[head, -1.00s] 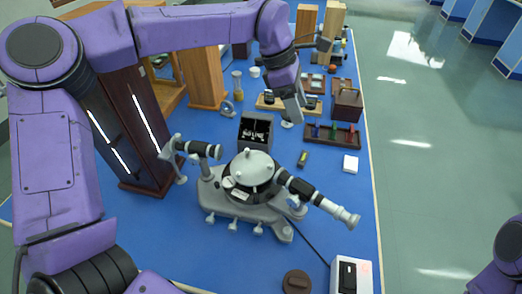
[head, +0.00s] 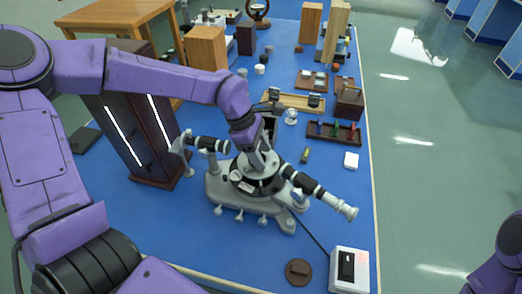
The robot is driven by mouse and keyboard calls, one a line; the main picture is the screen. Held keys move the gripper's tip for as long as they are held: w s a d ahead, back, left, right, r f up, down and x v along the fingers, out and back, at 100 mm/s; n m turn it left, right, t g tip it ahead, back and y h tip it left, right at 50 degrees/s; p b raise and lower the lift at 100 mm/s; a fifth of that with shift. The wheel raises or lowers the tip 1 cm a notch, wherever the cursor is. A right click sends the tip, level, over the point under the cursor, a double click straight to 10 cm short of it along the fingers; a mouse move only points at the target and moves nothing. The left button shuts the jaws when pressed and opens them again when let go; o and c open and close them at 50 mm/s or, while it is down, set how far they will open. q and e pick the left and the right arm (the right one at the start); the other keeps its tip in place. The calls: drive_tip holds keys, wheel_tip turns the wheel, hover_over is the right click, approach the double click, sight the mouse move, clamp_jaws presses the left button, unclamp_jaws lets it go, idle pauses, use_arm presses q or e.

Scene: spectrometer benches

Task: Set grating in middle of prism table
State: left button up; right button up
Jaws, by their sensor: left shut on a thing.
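The spectrometer (head: 250,205) stands on the blue bench, with its grey base, a telescope arm (head: 325,195) to the right and a collimator (head: 208,144) to the left. Its round pale prism table (head: 246,173) is at the middle and partly covered by my left gripper. My left gripper (head: 263,163) points down over the prism table. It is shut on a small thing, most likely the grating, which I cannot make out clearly. Whether that thing touches the table cannot be told. My right gripper is out of view; only a part of my right arm shows at bottom right.
A dark wooden cabinet (head: 135,130) stands left of the spectrometer. A white box (head: 349,270) and a brown disc (head: 298,272) lie in front. A rack with coloured items (head: 333,131) and a white block (head: 351,160) lie at right. Wooden blocks stand behind.

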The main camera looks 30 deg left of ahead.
use_arm(q)
drive_tip(key=shift+f, duration=0.1)
drive_tip(key=o, duration=1.1)
drive_tip(key=shift+s, duration=0.1)
drive_tip(key=shift+c, duration=0.2)
drive_tip(key=v, duration=1.2)
drive_tip(key=shift+b, duration=0.35)
drive_tip(key=shift+r, duration=0.25)
